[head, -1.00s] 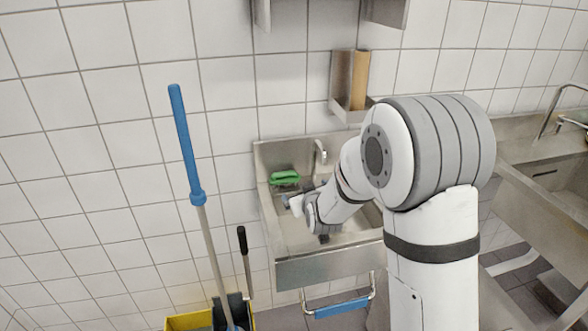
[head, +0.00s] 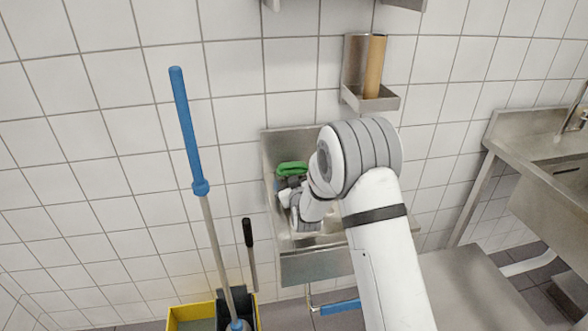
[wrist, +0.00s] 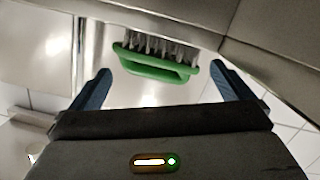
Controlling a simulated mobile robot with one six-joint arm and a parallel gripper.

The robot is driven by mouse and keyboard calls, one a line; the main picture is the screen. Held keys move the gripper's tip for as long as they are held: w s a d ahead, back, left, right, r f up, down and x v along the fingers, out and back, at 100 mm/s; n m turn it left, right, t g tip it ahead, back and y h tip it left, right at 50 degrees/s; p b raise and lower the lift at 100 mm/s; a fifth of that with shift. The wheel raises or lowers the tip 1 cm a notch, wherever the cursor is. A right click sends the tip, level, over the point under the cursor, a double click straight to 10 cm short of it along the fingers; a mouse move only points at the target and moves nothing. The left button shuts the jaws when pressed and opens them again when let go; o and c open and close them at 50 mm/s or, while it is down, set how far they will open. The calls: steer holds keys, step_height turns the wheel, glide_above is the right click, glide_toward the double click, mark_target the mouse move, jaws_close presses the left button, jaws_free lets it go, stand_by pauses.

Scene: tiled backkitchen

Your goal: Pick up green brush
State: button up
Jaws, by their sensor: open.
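The green brush (head: 292,168) lies in the steel sink (head: 281,262), near its back left corner. In the wrist view the green brush (wrist: 158,64) shows its green handle toward me and pale bristles on the far side. My gripper (wrist: 160,80) is open, with one blue finger on each side of the brush in the picture. The fingertips appear to stop just short of the brush, and nothing is held. In the head view my gripper (head: 290,182) is just in front of the brush, partly hidden by my wrist.
A blue-handled mop (head: 188,135) and a yellow bucket (head: 190,318) stand left of the sink. A steel wall holder (head: 352,75) with a brown roll (head: 375,68) hangs above. A steel counter (head: 530,140) is at the right. The sink walls are close around my gripper.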

mark_target(292, 172)
steer(key=x, duration=0.3)
steer(key=shift+w, duration=0.15)
steer(key=shift+r, duration=0.1)
steer(key=c, duration=0.7)
